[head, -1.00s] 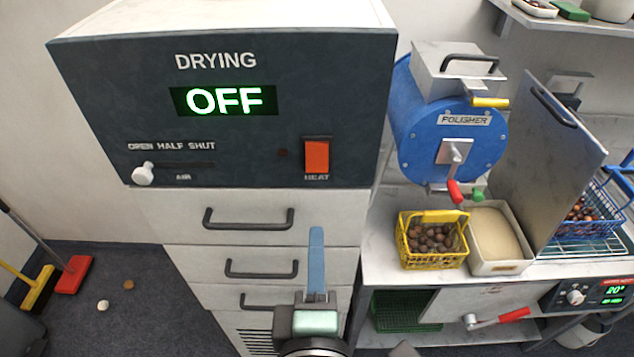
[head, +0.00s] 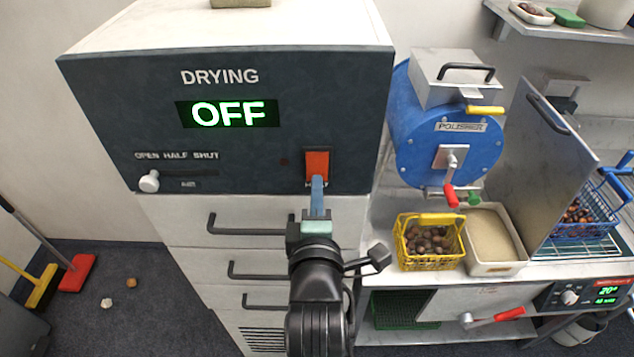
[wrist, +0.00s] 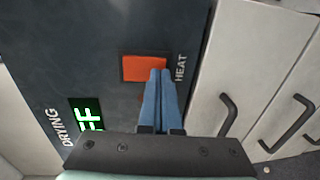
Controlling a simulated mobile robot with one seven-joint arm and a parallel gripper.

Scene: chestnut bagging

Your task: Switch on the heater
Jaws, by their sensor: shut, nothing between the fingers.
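The heater's orange rocker switch (head: 317,163), labelled HEAT, sits at the lower right of the dark drying panel (head: 120,110). The green display (head: 228,113) reads OFF. A small indicator (head: 284,162) left of the switch is dark. My gripper (head: 318,181) is shut and empty, its blue fingertips at the lower edge of the switch. In the wrist view the switch (wrist: 145,68) shows just beyond the closed fingertips (wrist: 160,72), which overlap its edge. I cannot tell whether they touch it.
Drawers with dark handles (head: 250,224) lie below the panel. A white air slider knob (head: 149,181) stands at the panel's left, under OPEN. A blue polisher (head: 446,135), a yellow basket of chestnuts (head: 430,262) and a white tray (head: 495,268) stand to the right.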

